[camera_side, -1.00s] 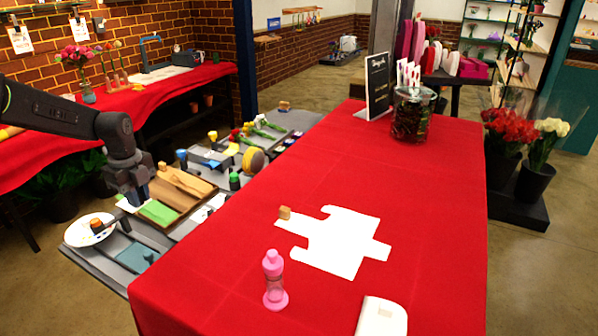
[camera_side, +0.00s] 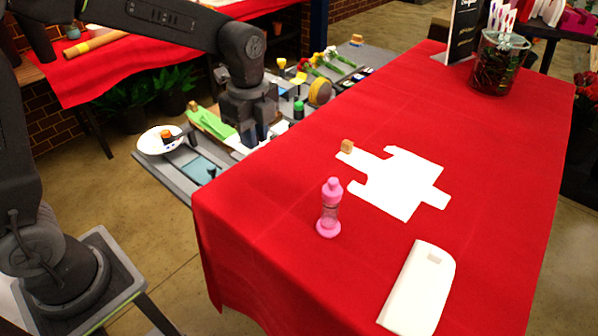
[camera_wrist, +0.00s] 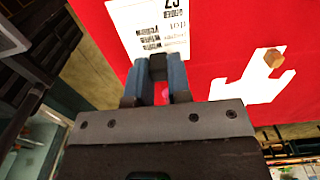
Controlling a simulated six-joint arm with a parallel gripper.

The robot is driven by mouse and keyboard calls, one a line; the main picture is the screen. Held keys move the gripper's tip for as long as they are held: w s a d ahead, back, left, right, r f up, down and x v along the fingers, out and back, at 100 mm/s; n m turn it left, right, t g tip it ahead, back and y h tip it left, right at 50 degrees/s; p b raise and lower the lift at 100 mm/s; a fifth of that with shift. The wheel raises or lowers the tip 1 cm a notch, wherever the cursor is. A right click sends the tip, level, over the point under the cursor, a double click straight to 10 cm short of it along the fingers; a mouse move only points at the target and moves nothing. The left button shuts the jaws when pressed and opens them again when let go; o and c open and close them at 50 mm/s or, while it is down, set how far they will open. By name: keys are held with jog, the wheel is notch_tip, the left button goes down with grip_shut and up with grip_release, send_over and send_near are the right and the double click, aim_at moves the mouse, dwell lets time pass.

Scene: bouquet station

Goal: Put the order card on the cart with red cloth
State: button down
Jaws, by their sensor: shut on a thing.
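The order card (camera_wrist: 150,22) is a white card with printed black text and a large number. My gripper (camera_wrist: 158,66) is shut on its near edge in the wrist view, and the card reaches out past the fingertips. Red cloth lies behind it in that view. In the side view my gripper (camera_side: 253,136) points down by the left edge of the cart with red cloth (camera_side: 290,270). The card is mostly hidden there. I cannot tell its height above the cloth.
On the cart are a pink bottle (camera_side: 330,208), a white cut-out sheet (camera_side: 400,185), a small wooden block (camera_side: 347,146), a white pad (camera_side: 420,285) and a glass jar (camera_side: 498,65). A grey tray area with a white plate (camera_side: 160,139) lies to the left. The front left cloth is clear.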

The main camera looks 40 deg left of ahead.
send_over(289, 193)
notch_tip(289, 193, down, 5)
jog(key=shift+d+r, duration=0.1)
jog(key=shift+f, duration=1.9)
jog(key=shift+f, duration=0.1)
jog(key=c, duration=1.1)
grip_release()
jog(key=shift+o, duration=0.2)
